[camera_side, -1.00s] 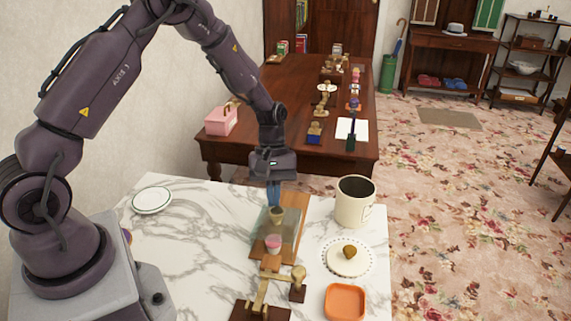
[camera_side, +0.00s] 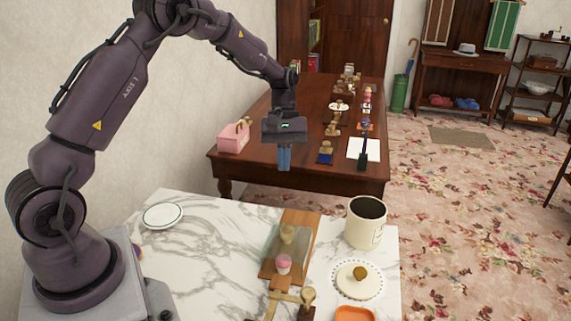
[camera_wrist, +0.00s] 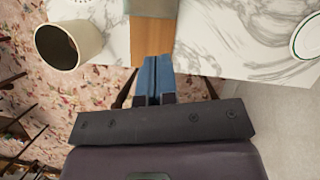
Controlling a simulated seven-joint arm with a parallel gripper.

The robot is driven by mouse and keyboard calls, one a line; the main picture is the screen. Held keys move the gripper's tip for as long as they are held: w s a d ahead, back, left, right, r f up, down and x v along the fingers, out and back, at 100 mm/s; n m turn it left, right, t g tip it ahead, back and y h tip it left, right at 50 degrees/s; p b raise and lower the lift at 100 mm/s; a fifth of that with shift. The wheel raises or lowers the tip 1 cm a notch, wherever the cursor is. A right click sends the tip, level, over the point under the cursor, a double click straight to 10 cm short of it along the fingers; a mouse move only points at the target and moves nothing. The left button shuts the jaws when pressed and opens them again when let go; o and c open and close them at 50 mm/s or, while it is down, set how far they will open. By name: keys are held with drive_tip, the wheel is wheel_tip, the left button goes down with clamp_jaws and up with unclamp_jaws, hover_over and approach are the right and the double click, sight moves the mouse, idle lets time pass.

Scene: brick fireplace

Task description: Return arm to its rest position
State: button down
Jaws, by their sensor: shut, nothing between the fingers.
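My gripper (camera_side: 284,158) hangs in the air above the back edge of the white marble table (camera_side: 210,252). Its two blue fingers point down and are shut with nothing between them. They also show in the wrist view (camera_wrist: 155,80), close together. The gripper is clear of all of these. My arm reaches over from the left.
An orange dish (camera_side: 355,314) and a brass scale (camera_side: 285,305) are at the front. A white plate (camera_side: 163,216) lies left. A long wooden table (camera_side: 300,100) stands behind.

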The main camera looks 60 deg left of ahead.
drive_tip(key=s+d+r+m+t+y, duration=0.2)
drive_tip(key=s+d+r+m+t, duration=0.2)
drive_tip(key=s+r, duration=0.4)
drive_tip(key=s+d+r+m+t+y, duration=0.1)
drive_tip(key=s+d+r+m+t, duration=0.2)
drive_tip(key=s, duration=1)
drive_tip(key=d+r+m, duration=0.3)
drive_tip(key=r+m, duration=0.2)
drive_tip(key=r, duration=0.1)
drive_tip(key=shift+s+d+r+t+y, duration=0.15)
drive_tip(key=shift+s+d+t+y, duration=0.15)
drive_tip(key=shift+s+t+y, duration=0.1)
